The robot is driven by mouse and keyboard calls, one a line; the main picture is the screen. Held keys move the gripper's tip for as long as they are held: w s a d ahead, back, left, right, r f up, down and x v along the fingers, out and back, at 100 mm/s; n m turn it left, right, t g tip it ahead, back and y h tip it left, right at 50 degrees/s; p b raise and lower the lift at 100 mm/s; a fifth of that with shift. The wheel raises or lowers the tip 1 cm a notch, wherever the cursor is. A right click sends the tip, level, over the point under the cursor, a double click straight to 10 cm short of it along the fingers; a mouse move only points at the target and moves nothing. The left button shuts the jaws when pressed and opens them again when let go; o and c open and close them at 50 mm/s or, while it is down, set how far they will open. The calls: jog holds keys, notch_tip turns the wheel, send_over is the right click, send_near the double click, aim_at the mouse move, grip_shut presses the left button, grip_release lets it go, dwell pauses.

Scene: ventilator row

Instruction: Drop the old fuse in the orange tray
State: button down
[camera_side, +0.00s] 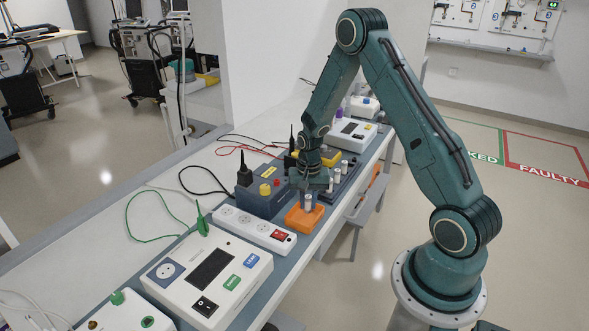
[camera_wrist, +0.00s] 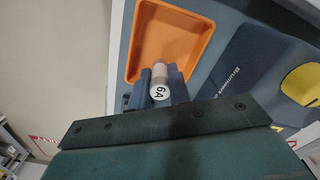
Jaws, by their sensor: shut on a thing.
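The old fuse (camera_wrist: 159,84) is a pale cylinder with a white end marked "6A" in the wrist view. My gripper (camera_wrist: 158,88) is shut on it. I cannot tell whether the fuse touches the tray floor.
A dark blue device (camera_side: 264,197) with yellow and red parts stands beside the tray. A white power strip (camera_side: 255,228) lies in front of it. Several small pale cylinders (camera_side: 337,174) stand just behind my gripper. The bench's front edge is close to the tray.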

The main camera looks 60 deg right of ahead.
aim_at(308, 197)
jog(key=shift+f, duration=0.2)
jog(key=c, duration=1.2)
grip_release()
jog(key=shift+c, duration=0.2)
jog(key=shift+r, duration=0.1)
notch_tip(308, 197, up, 14)
jog(key=shift+f, duration=0.2)
